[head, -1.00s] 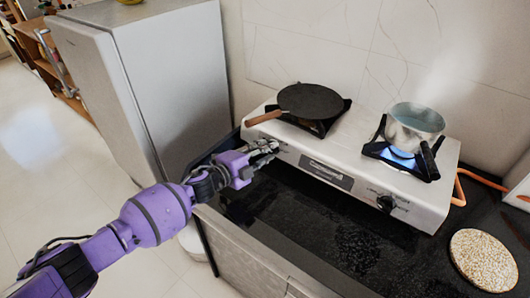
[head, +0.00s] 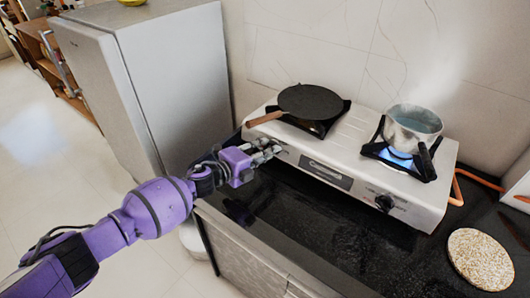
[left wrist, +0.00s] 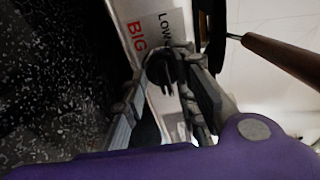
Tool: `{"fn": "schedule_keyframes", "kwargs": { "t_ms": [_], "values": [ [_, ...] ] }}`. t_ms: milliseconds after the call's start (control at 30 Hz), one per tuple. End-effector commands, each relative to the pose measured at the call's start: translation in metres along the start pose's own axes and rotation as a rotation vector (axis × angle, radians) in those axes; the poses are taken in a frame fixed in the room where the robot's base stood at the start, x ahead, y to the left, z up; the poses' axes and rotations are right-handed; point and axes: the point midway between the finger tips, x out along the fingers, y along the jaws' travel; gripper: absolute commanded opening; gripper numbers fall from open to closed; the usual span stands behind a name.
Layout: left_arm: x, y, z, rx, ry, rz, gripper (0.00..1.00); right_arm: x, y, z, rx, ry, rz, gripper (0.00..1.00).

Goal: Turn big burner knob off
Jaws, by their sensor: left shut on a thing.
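The white stove (head: 350,170) stands on the black counter. In the left wrist view the dark round big burner knob (left wrist: 163,68) sits on its front panel, beside red "BIG" lettering and the word "LOW". My left gripper (head: 268,150) is at the left end of that panel, and it also shows in the left wrist view (left wrist: 168,58). Its fingers are shut on the knob, one on each side. In the head view the fingers cover this knob. My right gripper is out of view.
A flat dark pan (head: 312,100) sits on the left burner, its wooden handle (head: 264,118) reaching over my fingers' side. A steaming pot (head: 412,125) stands over a blue flame (head: 400,153). Another knob (head: 384,203) is at right. A fridge (head: 150,90) stands left.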

Motion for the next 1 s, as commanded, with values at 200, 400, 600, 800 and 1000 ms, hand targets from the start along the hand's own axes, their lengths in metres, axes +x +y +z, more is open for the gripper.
{"fn": "schedule_keyframes", "kwargs": {
  "t_ms": [200,400,600,800,1000],
  "values": [
    [-0.001,0.011,-0.006,-0.003,0.009,0.011,0.37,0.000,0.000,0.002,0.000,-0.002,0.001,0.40],
    [0.000,0.008,-0.006,-0.002,0.010,0.008,0.41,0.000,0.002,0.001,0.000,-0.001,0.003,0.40],
    [0.000,0.005,-0.005,-0.002,0.009,0.005,0.41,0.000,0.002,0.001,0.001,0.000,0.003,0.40],
    [-0.011,0.005,-0.002,0.000,0.004,0.006,0.41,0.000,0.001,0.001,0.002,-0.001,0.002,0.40],
    [-0.051,0.006,-0.001,-0.001,0.003,0.008,0.41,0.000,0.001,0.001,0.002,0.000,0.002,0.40]
  ]
}}
